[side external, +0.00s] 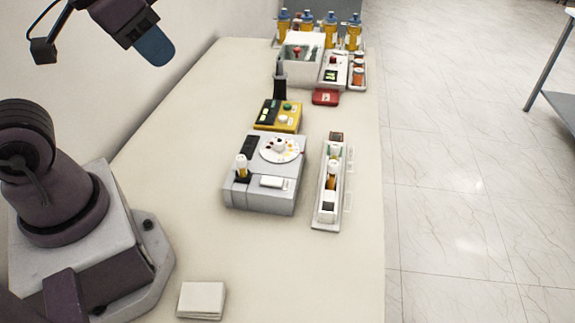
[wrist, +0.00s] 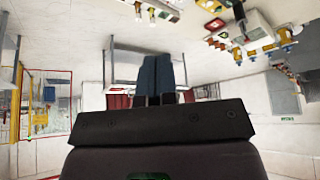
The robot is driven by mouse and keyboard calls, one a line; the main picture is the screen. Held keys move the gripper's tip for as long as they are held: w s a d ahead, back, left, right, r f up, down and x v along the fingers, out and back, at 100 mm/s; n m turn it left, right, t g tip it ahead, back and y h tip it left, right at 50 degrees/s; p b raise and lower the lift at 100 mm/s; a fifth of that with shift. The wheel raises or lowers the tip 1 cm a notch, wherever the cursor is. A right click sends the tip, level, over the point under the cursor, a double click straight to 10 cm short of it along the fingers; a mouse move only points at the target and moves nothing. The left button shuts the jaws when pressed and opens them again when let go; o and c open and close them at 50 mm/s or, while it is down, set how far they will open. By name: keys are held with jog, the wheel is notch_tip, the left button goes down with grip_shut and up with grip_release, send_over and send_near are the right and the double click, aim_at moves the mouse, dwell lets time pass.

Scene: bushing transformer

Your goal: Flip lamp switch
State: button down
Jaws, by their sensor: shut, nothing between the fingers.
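A grey device box (side external: 262,195) stands on the table in the side view. On its top are a white round dial (side external: 281,149), a small bulb-like post with a white top and amber lower part (side external: 242,164), and a white rectangular piece (side external: 272,182). I cannot tell which part is the lamp switch. My gripper (side external: 155,47) is high at the upper left, well above the table and apart from the box. Its blue fingers (wrist: 161,78) are together and empty in the wrist view, where the scene appears upside down.
A yellow box (side external: 277,115) with buttons stands behind the grey box. A white tray of parts (side external: 326,205) lies to its right. A white box (side external: 302,62) and several amber bottles stand at the back. White squares (side external: 202,299) lie in front. The table's left side is clear.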

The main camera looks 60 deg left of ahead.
jog(key=m+g, duration=0.6)
jog(key=m, duration=0.3)
send_over(266, 179)
notch_tip(266, 179, down, 14)
jog(key=shift+f, duration=0.15)
notch_tip(266, 179, down, 14)
jog(key=shift+r, duration=0.1)
